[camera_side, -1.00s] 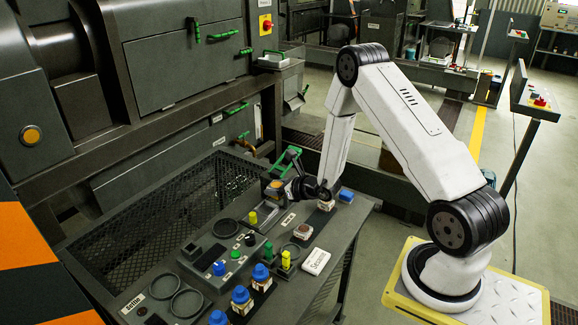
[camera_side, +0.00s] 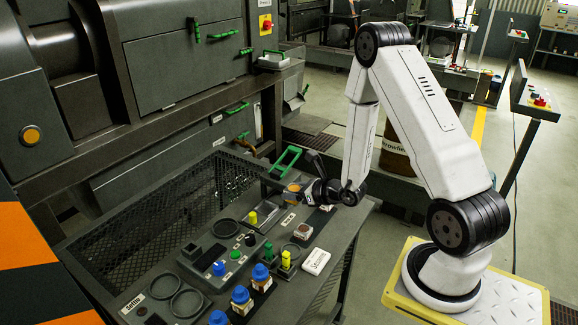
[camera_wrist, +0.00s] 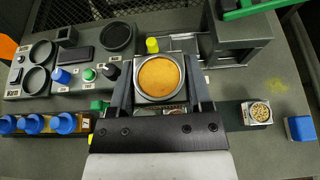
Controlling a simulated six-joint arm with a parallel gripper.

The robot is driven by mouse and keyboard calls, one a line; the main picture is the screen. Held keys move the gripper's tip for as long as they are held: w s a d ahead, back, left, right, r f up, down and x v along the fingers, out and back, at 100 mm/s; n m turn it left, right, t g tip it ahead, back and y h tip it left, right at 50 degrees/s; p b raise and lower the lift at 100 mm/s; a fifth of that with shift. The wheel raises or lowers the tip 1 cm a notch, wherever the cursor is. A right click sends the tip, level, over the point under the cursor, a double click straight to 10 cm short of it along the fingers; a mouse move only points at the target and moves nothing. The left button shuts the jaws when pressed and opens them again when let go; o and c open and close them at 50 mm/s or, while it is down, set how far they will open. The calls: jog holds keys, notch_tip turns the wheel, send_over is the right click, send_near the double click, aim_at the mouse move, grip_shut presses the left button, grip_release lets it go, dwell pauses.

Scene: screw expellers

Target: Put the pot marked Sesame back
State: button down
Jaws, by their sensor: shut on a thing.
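My gripper (camera_wrist: 160,95) is shut on a grey square cup with a round top of orange contents (camera_wrist: 158,77). In the side view the cup (camera_side: 294,188) is near the table's far right end, by the green-handled frame. No marking on it can be read. Another pot with reddish-brown contents (camera_side: 303,231) stands near the card.
Several blue-lidded pots (camera_side: 240,296) stand in a row at the front left. A control box (camera_side: 226,262) with coloured knobs, round dark trays (camera_side: 186,303) and a yellow cylinder (camera_wrist: 152,45) are nearby. A grey stand with a green handle (camera_wrist: 243,8) rises close to the held cup.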

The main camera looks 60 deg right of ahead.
jog(key=shift+d, duration=0.1)
dwell(0.3)
send_over(315, 224)
notch_tip(315, 224, down, 7)
jog(key=shift+f, duration=2)
jog(key=shift+f, duration=1.75)
jog(key=shift+f, duration=0.1)
grip_release()
jog(key=shift+f, duration=0.1)
jog(key=shift+r, duration=0.2)
